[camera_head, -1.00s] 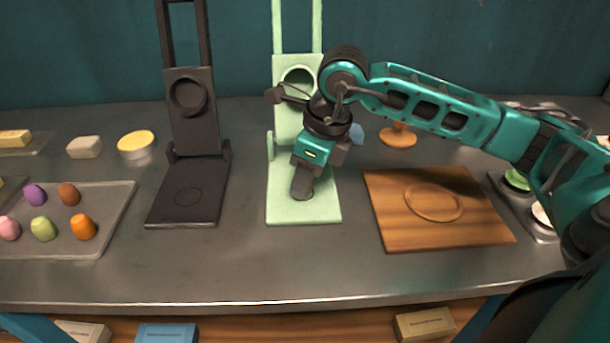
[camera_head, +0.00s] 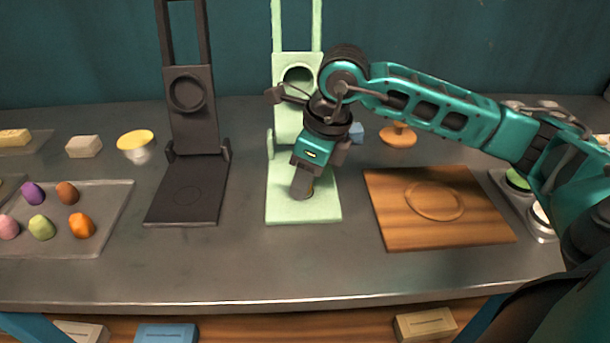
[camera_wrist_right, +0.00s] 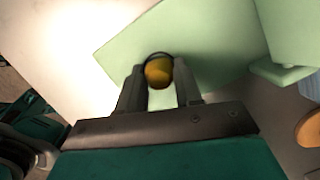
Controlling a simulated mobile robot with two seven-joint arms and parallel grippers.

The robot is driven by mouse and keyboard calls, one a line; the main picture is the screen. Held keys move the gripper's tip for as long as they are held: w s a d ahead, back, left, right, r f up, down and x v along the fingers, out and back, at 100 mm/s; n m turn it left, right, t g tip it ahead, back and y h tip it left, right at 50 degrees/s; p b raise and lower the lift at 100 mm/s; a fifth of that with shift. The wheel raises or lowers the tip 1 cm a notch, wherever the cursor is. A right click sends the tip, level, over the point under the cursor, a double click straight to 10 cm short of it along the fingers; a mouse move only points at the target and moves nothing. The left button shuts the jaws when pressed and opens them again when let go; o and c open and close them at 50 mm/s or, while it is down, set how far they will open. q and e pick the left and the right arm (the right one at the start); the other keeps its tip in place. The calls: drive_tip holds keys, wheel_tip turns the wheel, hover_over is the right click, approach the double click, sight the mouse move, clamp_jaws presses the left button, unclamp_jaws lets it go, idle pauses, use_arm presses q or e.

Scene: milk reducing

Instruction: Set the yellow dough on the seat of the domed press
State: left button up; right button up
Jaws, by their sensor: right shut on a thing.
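The yellow dough (camera_wrist_right: 158,71) is a small orange-yellow ball between the fingertips of my right gripper (camera_wrist_right: 160,86) in the right wrist view. A dark ring marks the seat (camera_wrist_right: 150,57) on the pale green base, around or just behind the ball. In the head view, my right gripper (camera_head: 302,190) points down over the base of the pale green press (camera_head: 285,210) and mostly hides the dough and the ring. The press's raised plate (camera_head: 298,72) has a round hollow. Whether the dough touches the base is unclear. My left gripper is not in view.
A black press (camera_head: 187,195) stands left of the green one, and a wooden board with a ring (camera_head: 400,225) lies to the right. A tray (camera_head: 105,225) of several coloured dough pieces is at left. The front strip of the counter is clear.

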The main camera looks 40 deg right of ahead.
drive_tip(key=o, duration=1.1)
drive_tip(key=shift+o, duration=0.4)
drive_tip(key=o, duration=0.4)
drive_tip(key=shift+r+p, duration=2.4)
drive_tip(key=shift+r, duration=1.1)
